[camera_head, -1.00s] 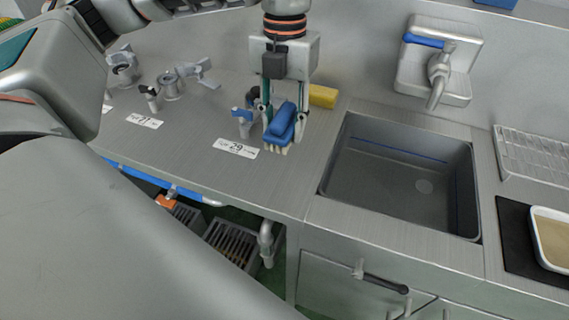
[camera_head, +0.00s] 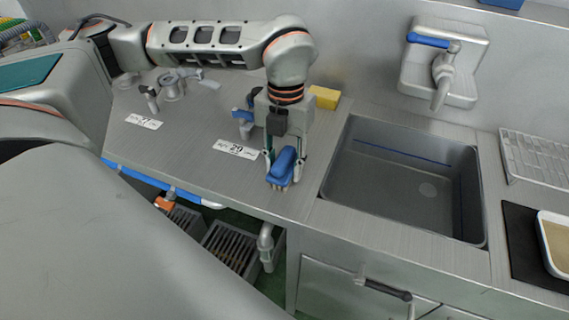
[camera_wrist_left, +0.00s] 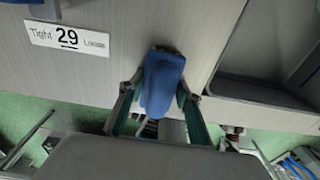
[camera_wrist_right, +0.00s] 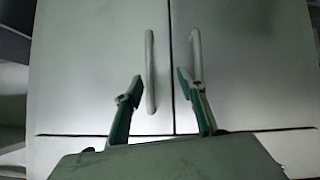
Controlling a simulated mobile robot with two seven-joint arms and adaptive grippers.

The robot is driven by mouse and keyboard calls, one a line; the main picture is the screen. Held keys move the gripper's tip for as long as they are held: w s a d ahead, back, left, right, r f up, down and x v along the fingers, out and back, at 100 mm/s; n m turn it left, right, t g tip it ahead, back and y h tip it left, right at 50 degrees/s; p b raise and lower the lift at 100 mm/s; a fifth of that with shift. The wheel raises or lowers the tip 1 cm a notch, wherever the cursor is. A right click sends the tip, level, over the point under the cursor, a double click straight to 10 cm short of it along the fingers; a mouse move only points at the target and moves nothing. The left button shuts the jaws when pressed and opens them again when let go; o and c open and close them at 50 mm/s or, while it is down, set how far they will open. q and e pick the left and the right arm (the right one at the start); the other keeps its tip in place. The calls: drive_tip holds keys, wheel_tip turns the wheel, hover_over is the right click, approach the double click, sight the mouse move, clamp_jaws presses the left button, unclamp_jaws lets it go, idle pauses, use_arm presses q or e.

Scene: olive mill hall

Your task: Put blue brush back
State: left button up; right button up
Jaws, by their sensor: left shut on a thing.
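The blue brush (camera_head: 284,163) has a blue body with pale bristles pointing down in the head view. My left gripper (camera_head: 284,168) is shut on it, near the front edge of the steel counter, left of the sink. The brush also shows between the fingers in the left wrist view (camera_wrist_left: 162,82). From these views I cannot tell whether the bristles touch the counter. My right gripper (camera_wrist_right: 158,88) is open and empty in the right wrist view, in front of cabinet doors with two bar handles (camera_wrist_right: 150,70); it does not show in the head view.
The sink (camera_head: 405,180) is right of the brush, with a wall tap (camera_head: 440,75) behind it. A yellow sponge (camera_head: 323,97) lies behind my left gripper. A "29" label (camera_head: 236,149) and blue-handled valve (camera_head: 243,120) are to the left. A drying rack (camera_head: 540,160) and tray (camera_head: 555,240) stand right.

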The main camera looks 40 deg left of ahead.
sight(285, 153)
use_arm(q)
drive_tip(key=shift+f, duration=0.1)
drive_tip(key=o, duration=0.9)
drive_tip(key=shift+o, duration=0.8)
drive_tip(key=r, duration=0.3)
drive_tip(key=r+p, duration=0.1)
drive_tip(key=r, duration=0.3)
drive_tip(key=w+r, duration=0.1)
drive_tip(key=r, duration=0.3)
drive_tip(key=shift+a+r, duration=0.15)
drive_tip(key=shift+a, duration=0.05)
drive_tip(key=shift+r, duration=0.45)
